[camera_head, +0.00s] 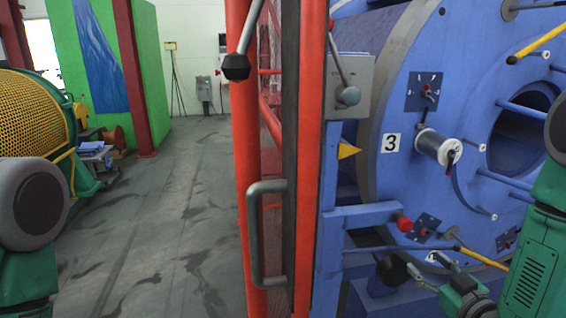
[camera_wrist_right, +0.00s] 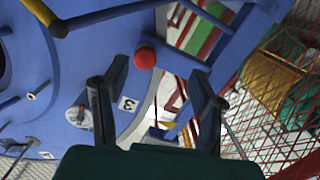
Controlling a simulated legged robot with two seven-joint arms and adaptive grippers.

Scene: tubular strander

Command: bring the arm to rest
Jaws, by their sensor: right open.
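My right arm (camera_head: 540,255) is green and comes in from the right edge in the head view. Its gripper (camera_head: 428,267) is low at the right, in front of the blue strander (camera_head: 400,115). In the right wrist view the gripper (camera_wrist_right: 160,72) has its two dark fingers spread, with nothing held between them. A red knob (camera_wrist_right: 145,58) shows beyond the fingertips; in the head view the red knob (camera_head: 404,224) is above and left of the gripper. My left arm (camera_head: 30,255) shows only as green and grey links at the left edge; its gripper is out of view.
A red door frame (camera_head: 310,130) with a grey handle (camera_head: 262,235) stands upright mid-view. A yellow mesh guard (camera_head: 30,115) is left. The grey floor (camera_head: 170,210) between is clear.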

